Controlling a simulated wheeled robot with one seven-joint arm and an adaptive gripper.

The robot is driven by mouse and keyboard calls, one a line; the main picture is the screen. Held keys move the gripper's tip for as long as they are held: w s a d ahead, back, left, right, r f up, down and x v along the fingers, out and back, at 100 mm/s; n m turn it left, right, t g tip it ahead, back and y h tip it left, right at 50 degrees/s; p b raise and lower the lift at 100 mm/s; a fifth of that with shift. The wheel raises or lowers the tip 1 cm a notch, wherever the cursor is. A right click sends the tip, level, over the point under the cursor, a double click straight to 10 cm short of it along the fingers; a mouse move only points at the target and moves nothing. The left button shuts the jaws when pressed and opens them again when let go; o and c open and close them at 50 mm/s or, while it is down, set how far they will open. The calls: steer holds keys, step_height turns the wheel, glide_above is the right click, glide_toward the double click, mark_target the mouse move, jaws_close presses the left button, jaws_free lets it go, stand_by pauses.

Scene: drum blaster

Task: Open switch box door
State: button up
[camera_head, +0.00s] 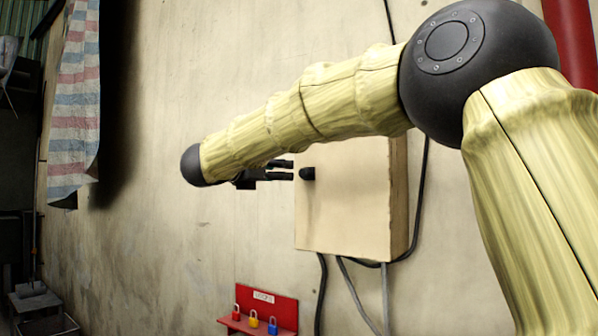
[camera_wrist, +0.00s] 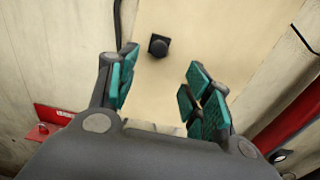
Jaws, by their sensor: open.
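The switch box (camera_head: 345,215) is a cream box on the wall, and its door looks shut. A black knob (camera_head: 307,173) sticks out near the left edge of its front. In the head view my gripper (camera_head: 287,170) is just left of the knob, with its fingers pointing right toward it. In the wrist view my gripper (camera_wrist: 163,90) is open and empty, with teal finger pads spread apart. The knob (camera_wrist: 158,46) lies beyond the fingertips, between them and nearer the left finger. The box front (camera_wrist: 205,40) fills the middle behind it. My arm hides the box's top part.
A red rack with padlocks (camera_head: 262,312) is on the wall below left of the box. Cables (camera_head: 362,298) hang under and beside the box. A red pipe (camera_head: 572,40) runs at the upper right. A striped cloth (camera_head: 75,110) hangs at left. The wall left of the box is clear.

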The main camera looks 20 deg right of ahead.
mark_target(302, 174)
steer(key=p+x, duration=0.5)
steer(key=x, duration=0.5)
steer(key=shift+w+d+f+p, duration=0.1)
steer(key=shift+w+d+p, duration=0.1)
steer(key=shift+p, duration=0.15)
steer(key=shift+a, duration=0.1)
jaws_close()
